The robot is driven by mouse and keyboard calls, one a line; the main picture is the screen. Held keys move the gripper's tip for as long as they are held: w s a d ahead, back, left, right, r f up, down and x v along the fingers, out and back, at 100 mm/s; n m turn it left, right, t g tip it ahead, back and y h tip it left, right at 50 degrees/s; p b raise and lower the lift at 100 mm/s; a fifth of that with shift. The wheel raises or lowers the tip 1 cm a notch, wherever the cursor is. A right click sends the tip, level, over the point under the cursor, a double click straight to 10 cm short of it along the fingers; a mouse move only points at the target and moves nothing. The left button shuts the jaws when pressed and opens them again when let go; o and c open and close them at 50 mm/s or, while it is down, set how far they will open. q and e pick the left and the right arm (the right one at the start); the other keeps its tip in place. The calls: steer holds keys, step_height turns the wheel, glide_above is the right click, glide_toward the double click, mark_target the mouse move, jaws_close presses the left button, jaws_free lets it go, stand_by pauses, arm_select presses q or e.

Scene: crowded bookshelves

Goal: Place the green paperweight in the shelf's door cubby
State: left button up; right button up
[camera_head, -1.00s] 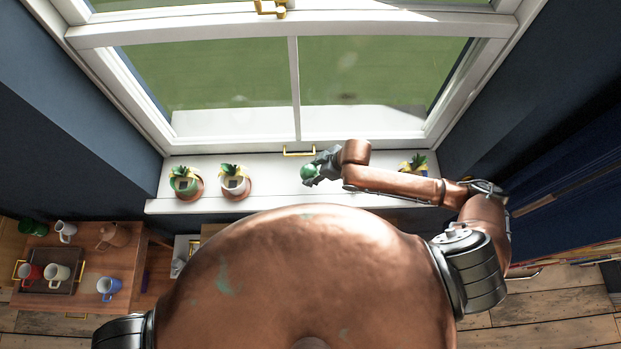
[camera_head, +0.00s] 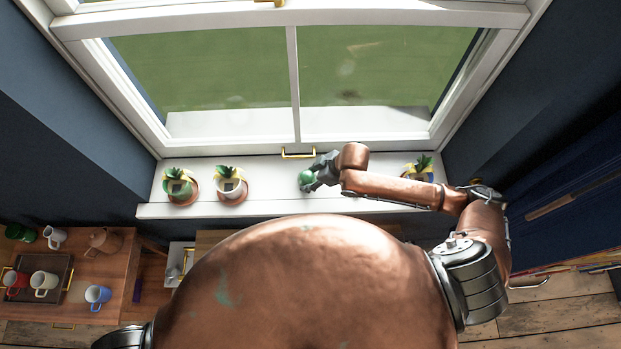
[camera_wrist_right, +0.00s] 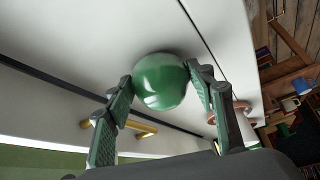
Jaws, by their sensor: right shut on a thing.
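The green paperweight (camera_head: 306,178) is a glossy round ball at the middle of the white windowsill in the head view. My right gripper (camera_head: 314,178) is shut on it, with my right arm reaching in from the right. In the right wrist view the paperweight (camera_wrist_right: 160,82) sits between the two fingertips of my right gripper (camera_wrist_right: 160,88), one on each side. I cannot tell whether the ball touches the sill. My left gripper is not in view. The shelf's door cubby cannot be made out.
Potted plants stand on the windowsill (camera_head: 270,199), two at left (camera_head: 181,187) (camera_head: 230,185) and one at right (camera_head: 418,168). A brass window handle (camera_head: 298,154) is behind the gripper. A wooden table (camera_head: 100,265) with several mugs stands at lower left. Wooden floor (camera_head: 560,312) shows at lower right.

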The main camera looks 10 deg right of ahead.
steer(key=o, duration=1.4)
steer(key=shift+f, duration=0.15)
